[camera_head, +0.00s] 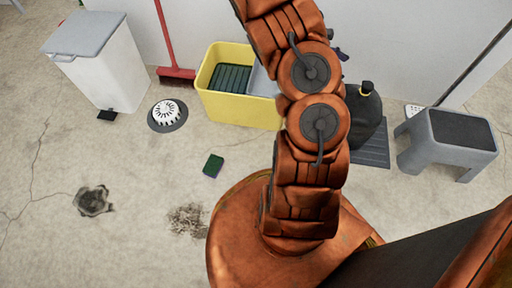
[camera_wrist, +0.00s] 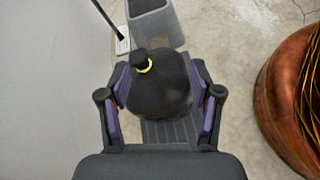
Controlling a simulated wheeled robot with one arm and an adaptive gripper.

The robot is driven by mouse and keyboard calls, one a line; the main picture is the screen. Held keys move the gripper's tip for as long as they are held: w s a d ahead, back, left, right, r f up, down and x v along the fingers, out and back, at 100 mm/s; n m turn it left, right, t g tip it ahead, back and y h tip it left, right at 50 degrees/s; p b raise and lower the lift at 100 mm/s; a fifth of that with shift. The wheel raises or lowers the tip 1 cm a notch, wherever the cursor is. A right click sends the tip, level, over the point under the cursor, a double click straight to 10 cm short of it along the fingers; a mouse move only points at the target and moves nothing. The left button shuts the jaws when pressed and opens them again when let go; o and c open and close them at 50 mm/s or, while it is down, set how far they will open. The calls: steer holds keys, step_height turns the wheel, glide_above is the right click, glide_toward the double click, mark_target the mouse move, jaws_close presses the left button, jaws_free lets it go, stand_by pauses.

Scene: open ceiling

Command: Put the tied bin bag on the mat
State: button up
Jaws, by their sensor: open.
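The tied bin bag (camera_head: 367,112) is black and rounded, with a knotted top and a yellow tie that shows in the wrist view (camera_wrist: 158,95). It appears upright over the dark ribbed mat (camera_head: 375,154); the mat also shows below the bag in the wrist view (camera_wrist: 165,133). The bag hides much of the mat, and its underside is not visible. My gripper (camera_wrist: 163,86) is open, with its purple-padded fingers on either side of the bag. Whether the pads touch it I cannot tell. In the head view my arm mostly hides the gripper.
A grey step stool (camera_head: 447,138) stands close to the right of the mat. A yellow bucket (camera_head: 240,108), red broom (camera_head: 176,73), white bin (camera_head: 103,72) and round white-and-dark item (camera_head: 167,114) stand left. A green sponge (camera_head: 213,166) lies on open floor. A wall is behind.

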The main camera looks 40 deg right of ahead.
steer(key=s+a+r+m+t+y, duration=0.1)
steer(key=s+a+r+t+y, duration=0.1)
steer(key=a, duration=1.2)
steer(key=s+a+r+m+t+y, duration=0.2)
steer(key=s+a+r, duration=0.3)
steer(key=a, duration=0.9)
steer(key=s+a+r+m+t+y, duration=0.1)
steer(key=s+a+r+t+y, duration=0.1)
steer(key=a, duration=1.3)
steer(key=s+r+y, duration=0.1)
steer(key=s+y, duration=0.1)
steer(key=s, duration=0.1)
steer(key=shift+s+r+m+t, duration=0.25)
steer(key=shift+s+m+t, duration=0.05)
steer(key=shift+s+t, duration=0.1)
step_height(320, 180, up, 42)
steer(key=t+p, duration=0.1)
steer(key=p, duration=3.8)
steer(key=shift+w+f+t+p, duration=0.2)
steer(key=shift+t+p, duration=0.1)
